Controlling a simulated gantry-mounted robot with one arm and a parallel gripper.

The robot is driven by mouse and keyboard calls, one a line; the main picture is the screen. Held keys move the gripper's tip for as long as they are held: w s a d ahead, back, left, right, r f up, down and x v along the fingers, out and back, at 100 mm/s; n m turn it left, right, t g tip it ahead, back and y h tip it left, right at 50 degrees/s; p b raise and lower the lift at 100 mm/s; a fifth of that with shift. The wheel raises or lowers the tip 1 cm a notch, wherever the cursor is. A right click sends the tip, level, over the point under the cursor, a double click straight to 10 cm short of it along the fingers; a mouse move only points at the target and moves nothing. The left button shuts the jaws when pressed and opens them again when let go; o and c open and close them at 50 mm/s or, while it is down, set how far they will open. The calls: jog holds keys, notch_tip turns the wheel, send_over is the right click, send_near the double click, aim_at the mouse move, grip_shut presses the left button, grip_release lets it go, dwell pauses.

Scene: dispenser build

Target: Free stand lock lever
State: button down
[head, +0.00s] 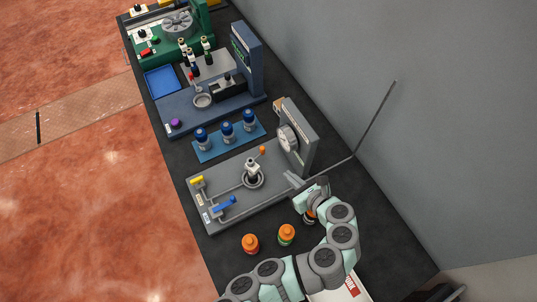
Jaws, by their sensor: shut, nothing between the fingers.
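A grey dispenser station (232,180) lies in the middle of the bench, with an upright grey panel (303,140) carrying a round dial. A yellow-handled lever (197,181) and a blue-handled lever (224,205) sit at its left front. An orange-tipped lever (262,150) rises near the panel. A black-and-white bottle (252,170) stands in a round ring holder. No readable label shows which lever is the stand lock. My gripper (292,181) is shut and empty at the station's right edge, near the panel's foot, apart from the yellow and blue levers.
Orange-capped (250,243) and green-orange (286,234) jars stand in front of the station; another is partly hidden by my arm. Blue-capped jars (227,132) stand on a blue mat behind. Farther back are a blue station (246,60) and a green one (202,20). A wall closes the right side.

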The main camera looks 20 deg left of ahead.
jog(key=shift+a+f, duration=0.1)
jog(key=b, duration=0.4)
send_near(263, 151)
jog(key=f, duration=0.3)
jog(key=shift+w+a+f, duration=0.15)
jog(key=shift+w+a, duration=0.1)
jog(key=shift+a, duration=0.05)
jog(key=w+a, duration=0.2)
jog(key=a, duration=0.1)
jog(key=shift+w, duration=0.1)
jog(key=shift+w+a, duration=0.25)
jog(key=shift+a, duration=0.25)
